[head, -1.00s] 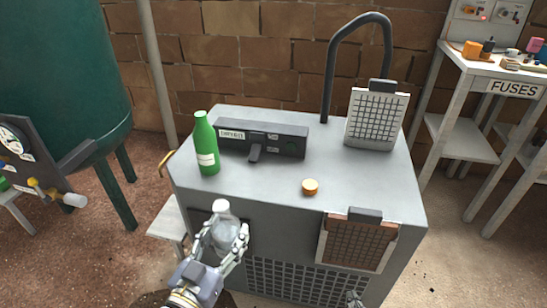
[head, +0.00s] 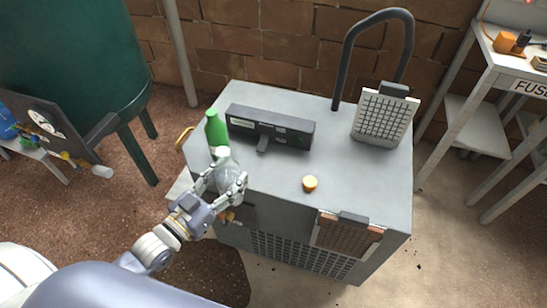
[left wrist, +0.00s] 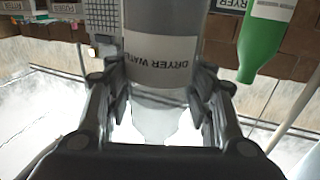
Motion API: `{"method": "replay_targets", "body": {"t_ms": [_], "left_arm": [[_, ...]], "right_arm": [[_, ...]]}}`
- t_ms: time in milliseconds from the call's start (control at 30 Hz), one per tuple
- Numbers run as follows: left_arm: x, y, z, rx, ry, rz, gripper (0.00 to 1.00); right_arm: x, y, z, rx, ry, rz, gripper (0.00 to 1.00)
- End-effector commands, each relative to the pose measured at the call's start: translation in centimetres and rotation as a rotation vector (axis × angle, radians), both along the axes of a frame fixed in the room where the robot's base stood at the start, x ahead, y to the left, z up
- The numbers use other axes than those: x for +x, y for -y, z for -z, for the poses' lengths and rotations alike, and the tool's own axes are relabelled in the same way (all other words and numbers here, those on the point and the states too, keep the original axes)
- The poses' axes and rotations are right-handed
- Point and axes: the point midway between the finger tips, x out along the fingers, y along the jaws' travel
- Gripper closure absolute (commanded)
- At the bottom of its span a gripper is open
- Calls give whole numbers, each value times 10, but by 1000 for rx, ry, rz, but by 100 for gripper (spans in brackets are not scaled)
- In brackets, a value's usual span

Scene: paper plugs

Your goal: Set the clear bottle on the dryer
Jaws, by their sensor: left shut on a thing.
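The clear bottle (head: 231,172) has a pale cap and is in my left gripper (head: 222,184), whose fingers are shut around its body. In the left wrist view the bottle (left wrist: 165,60) fills the space between the fingers (left wrist: 160,105), and its label reads DRYER WATER upside down. The dryer (head: 340,185) is a grey cabinet with a flat top. In the head view the bottle overlaps the top's front left edge; whether it touches the top cannot be told. My right gripper is out of view.
A green bottle (head: 216,130) stands just behind the clear bottle, partly hidden by it.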

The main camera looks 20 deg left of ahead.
Motion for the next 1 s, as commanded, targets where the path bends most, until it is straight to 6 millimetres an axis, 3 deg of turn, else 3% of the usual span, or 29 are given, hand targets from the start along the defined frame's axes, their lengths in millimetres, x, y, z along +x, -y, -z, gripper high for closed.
{"method": "replay_targets", "body": {"t_ms": [167, 700, 1000], "left_arm": [[20, 7, 0, -3, 4, 0, 75], [120, 51, 10, -3, 4, 1, 75], [143, 61, 14, -1, 2, 1, 75]], "right_arm": [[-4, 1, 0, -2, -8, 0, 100], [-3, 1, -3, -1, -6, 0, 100], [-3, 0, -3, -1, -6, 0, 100]]}}
